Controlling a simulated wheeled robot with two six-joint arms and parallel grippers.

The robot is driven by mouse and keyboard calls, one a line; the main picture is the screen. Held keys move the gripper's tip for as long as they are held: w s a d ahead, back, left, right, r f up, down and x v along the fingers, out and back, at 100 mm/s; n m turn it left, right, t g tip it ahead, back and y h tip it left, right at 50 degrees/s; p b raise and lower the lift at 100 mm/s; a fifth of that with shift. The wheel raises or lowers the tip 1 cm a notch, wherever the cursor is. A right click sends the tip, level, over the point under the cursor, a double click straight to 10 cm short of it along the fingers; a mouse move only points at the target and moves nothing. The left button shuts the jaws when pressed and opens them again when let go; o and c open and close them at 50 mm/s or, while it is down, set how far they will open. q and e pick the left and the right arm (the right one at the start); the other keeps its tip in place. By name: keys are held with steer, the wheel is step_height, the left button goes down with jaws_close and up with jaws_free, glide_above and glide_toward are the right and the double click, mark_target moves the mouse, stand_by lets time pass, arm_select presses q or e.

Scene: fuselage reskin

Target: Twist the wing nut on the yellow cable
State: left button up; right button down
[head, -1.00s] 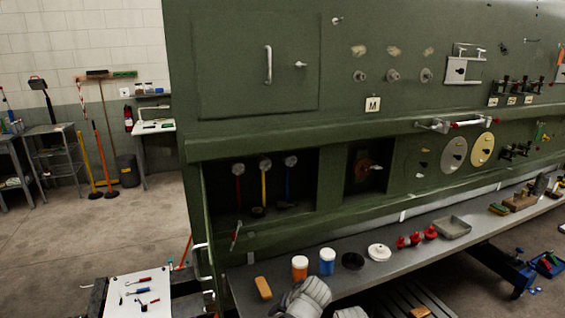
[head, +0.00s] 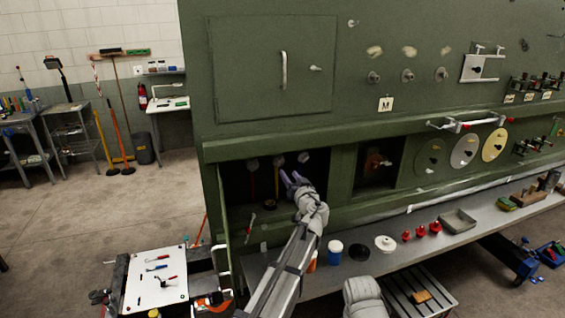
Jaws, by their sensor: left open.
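The yellow cable (head: 277,182) hangs in the dark open recess, with a round grey wing nut (head: 279,161) at its top. To its left hangs the red cable (head: 252,184) under its own nut (head: 253,163). A third nut (head: 304,157) shows to the right; the blue cable under it is hidden by my left gripper. My left gripper (head: 291,176) is open at the recess mouth, its fingers pointing up just right of and below the yellow cable's nut. I see no contact with the nut. My right gripper is not in view.
The recess has a frame edge (head: 342,180) on its right and a ledge above. Below, the grey bench (head: 400,262) holds a blue jar (head: 335,252), a white lid (head: 385,244) and red pieces. A white tool board (head: 155,278) stands at lower left.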

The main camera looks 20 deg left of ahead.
mark_target(281, 164)
arm_select(q)
steer(key=shift+x, duration=3.9)
jaws_close()
